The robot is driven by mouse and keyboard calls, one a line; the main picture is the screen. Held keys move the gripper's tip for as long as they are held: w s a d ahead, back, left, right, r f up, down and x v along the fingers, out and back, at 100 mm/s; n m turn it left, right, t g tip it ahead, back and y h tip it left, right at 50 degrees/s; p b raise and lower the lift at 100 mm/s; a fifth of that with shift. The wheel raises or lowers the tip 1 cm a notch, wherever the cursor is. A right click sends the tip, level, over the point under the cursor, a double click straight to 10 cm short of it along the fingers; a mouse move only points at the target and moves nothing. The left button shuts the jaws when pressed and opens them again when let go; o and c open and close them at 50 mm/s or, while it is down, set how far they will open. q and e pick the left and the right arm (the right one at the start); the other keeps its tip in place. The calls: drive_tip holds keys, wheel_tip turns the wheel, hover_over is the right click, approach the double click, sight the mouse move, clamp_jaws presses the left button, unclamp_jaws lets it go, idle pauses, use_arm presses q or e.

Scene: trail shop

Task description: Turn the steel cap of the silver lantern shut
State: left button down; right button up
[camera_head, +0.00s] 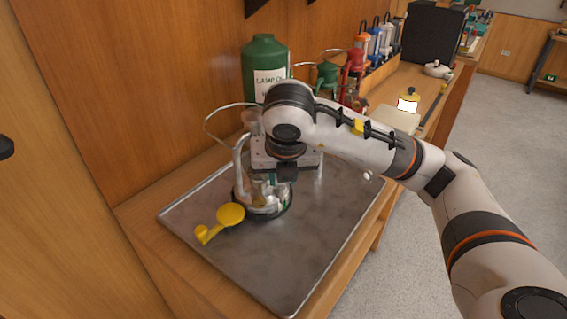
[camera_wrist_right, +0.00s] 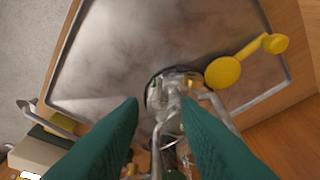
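The silver lantern (camera_head: 241,160) stands on the steel tray (camera_head: 290,255), with its round dark-edged base and curved frame showing. It also shows in the right wrist view (camera_wrist_right: 210,97), below and between my fingers. My right gripper (camera_head: 268,187) is over the lantern, pointing down. In the right wrist view its two green fingers (camera_wrist_right: 162,104) are apart, with shiny metal parts of the lantern between and beyond them. I cannot pick out the steel cap for certain, nor tell whether a finger touches it. My left gripper is not in view.
A yellow round piece with a handle (camera_head: 230,215) lies on the tray beside the lantern. A big green lamp-oil container (camera_head: 264,58) stands behind. A red lantern (camera_head: 354,66) and several others line the back of the bench. The tray's front is clear.

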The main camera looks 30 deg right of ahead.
drive_tip(key=shift+v, duration=1.5)
